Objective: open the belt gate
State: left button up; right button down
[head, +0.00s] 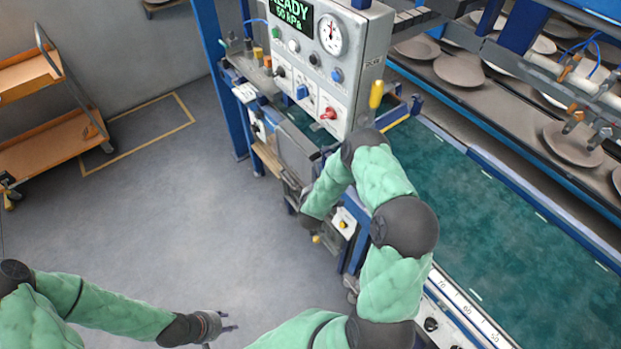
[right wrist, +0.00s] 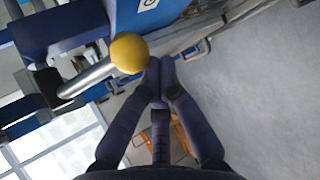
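A metal lever (right wrist: 88,78) with a round yellow knob (right wrist: 129,53) shows in the right wrist view, joined to dark and blue machine parts. I cannot tell for certain which panel is the belt gate. My right gripper (right wrist: 160,66) has its fingertips together with nothing visible between them, just right of the knob in the picture. Whether they touch the knob is unclear. In the head view my right arm bends down beside the machine's front end, and its gripper is mostly hidden. My left gripper (head: 222,334) is low at the bottom, empty, with its fingers apart.
The control box (head: 325,60) with gauge and yellow handle (head: 376,95) stands above my right forearm. The green belt (head: 480,225) runs along the right. Plates (head: 573,143) lie on racks behind it. An orange cart (head: 45,140) stands left; the grey floor between is clear.

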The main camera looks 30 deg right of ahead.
pick_arm(q)
notch_tip(320, 180, up, 6)
jog(key=p, duration=0.5)
pick_arm(e)
jog(key=s+r, duration=0.5)
jog(key=r, duration=0.3)
jog(key=shift+d+r, duration=0.15)
jog(key=shift+d, duration=0.15)
jog(key=shift+w+r, duration=0.1)
